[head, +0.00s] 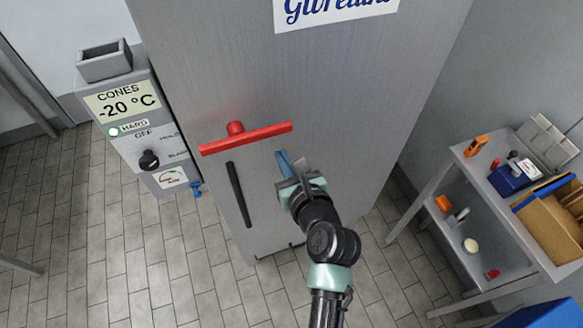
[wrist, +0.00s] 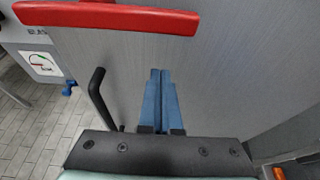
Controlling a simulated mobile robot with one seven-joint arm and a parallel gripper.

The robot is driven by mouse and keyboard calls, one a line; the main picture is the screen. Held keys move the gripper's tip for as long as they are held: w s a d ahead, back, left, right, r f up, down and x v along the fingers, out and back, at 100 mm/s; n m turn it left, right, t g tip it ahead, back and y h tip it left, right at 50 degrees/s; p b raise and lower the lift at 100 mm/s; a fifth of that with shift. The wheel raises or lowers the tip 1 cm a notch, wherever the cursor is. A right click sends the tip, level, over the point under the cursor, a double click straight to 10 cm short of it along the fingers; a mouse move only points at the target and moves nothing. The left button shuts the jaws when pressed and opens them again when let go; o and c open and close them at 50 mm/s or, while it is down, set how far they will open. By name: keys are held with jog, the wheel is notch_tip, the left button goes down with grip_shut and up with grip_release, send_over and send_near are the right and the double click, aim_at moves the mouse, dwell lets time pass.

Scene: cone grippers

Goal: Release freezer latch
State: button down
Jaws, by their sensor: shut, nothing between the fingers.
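The freezer (head: 190,60) is a tall grey cabinet with a brushed metal door. Its latch is a red bar (head: 245,139) lying across the door, slightly tilted, with a round red knob behind it. The red bar also spans the top of the wrist view (wrist: 110,16). A black vertical handle (head: 238,195) is below it, seen left of centre in the wrist view (wrist: 98,97). My gripper (head: 281,156) has blue fingers, shut with nothing between them. It is below the right half of the bar and right of the handle, apart from both in the wrist view (wrist: 160,74).
A control box (head: 117,100) reading "CONES -20 °C" stands left of the freezer, with a black knob (head: 149,160). A grey shelf table (head: 480,160) on the right holds a cardboard box (head: 550,215) and several small items. The tiled floor on the left is mostly clear.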

aim_at(245, 133)
jog(key=shift+x, duration=0.75)
notch_tip(245, 133, up, 4)
jog(key=shift+s+r+p, duration=0.1)
jog(key=shift+s+p, duration=0.1)
jog(key=shift+p, duration=1.05)
